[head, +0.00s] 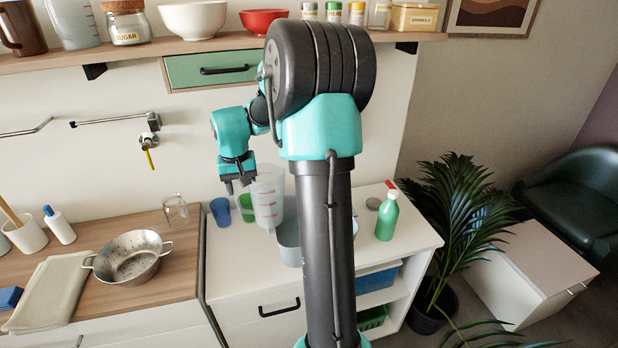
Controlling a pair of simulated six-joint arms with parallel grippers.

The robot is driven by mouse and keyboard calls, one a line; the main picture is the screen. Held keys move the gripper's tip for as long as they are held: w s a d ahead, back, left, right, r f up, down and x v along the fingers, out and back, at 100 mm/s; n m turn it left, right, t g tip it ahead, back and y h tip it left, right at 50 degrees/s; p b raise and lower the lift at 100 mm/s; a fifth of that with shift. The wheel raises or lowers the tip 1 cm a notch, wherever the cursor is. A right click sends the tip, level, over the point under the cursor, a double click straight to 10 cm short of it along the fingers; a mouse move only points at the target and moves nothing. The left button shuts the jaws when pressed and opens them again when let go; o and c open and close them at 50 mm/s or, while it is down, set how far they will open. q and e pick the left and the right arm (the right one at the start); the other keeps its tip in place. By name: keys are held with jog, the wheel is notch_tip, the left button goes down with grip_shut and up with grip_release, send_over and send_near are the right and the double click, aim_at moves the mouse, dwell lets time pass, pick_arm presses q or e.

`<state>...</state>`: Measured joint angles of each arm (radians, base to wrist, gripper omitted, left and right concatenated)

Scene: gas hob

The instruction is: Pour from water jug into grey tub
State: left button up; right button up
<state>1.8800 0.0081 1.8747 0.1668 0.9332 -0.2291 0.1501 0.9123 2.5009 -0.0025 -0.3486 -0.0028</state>
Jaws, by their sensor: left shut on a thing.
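The water jug (267,203) is clear with red level marks. My left gripper (238,186) is shut on it at its left side. The jug is close above or beside the left end of the grey tub (288,246); it looks near upright, and I cannot tell whether it touches anything below. The tub is on the white counter, its right part hidden behind my own arm. I cannot make out water in the jug or the tub. My right gripper is not in view.
A blue cup (220,212) and a green cup (246,208) stand left of the jug. A green spray bottle (387,217) stands right of my arm. A glass (175,212) and a metal colander (130,258) are on the wooden counter. A shelf (215,45) runs above.

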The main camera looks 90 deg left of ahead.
pick_arm(q)
jog(key=shift+r, duration=0.1)
jog(key=shift+r, duration=1.9)
jog(key=shift+s, duration=0.15)
